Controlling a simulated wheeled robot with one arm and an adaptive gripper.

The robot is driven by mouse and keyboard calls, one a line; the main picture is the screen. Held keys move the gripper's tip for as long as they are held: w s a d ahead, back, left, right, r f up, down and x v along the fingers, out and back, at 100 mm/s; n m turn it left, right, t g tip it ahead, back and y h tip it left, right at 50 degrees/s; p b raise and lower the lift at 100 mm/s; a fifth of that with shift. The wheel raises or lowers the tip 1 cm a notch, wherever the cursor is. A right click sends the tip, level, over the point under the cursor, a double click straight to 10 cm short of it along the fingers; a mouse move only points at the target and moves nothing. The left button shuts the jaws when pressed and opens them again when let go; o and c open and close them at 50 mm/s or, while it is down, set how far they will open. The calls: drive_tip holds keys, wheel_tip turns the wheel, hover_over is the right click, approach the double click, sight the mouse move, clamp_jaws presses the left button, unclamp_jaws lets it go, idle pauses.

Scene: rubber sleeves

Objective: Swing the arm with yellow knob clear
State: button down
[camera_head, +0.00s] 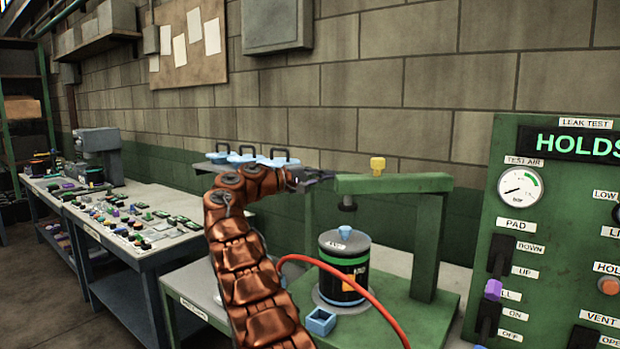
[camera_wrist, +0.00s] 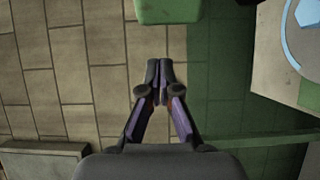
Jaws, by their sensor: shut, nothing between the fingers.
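The green swing arm (camera_head: 410,184) reaches left from its post (camera_head: 425,255) over a black canister (camera_head: 343,285). The yellow knob (camera_head: 377,166) stands upright on top of the arm. A dark pad (camera_head: 347,203) hangs under its left end, above the canister's light-blue top piece (camera_head: 345,233). My gripper (camera_head: 327,177) is shut and empty, close to the arm's left end. In the wrist view my gripper (camera_wrist: 160,65) has its fingertips together, and a green block (camera_wrist: 168,10), seemingly the arm's end, shows beyond them. A gap shows between them in that view; contact is not visible.
A red hose (camera_head: 375,300) curves past the canister, and a small blue box (camera_head: 320,321) sits in front. The leak test panel (camera_head: 560,240) stands at right, reading "HOLDS". Blue handled pieces (camera_head: 243,158) sit on a ledge behind my arm. A parts-covered bench (camera_head: 150,255) stands at left.

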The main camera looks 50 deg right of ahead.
drive_tip(key=shift+s+a+b, duration=0.6)
drive_tip(key=shift+s+a, duration=0.65)
drive_tip(key=shift+a, duration=0.3)
drive_tip(key=shift+s+a+b, duration=0.15)
drive_tip(key=shift+s+b, duration=0.05)
drive_tip(key=shift+b, duration=0.1)
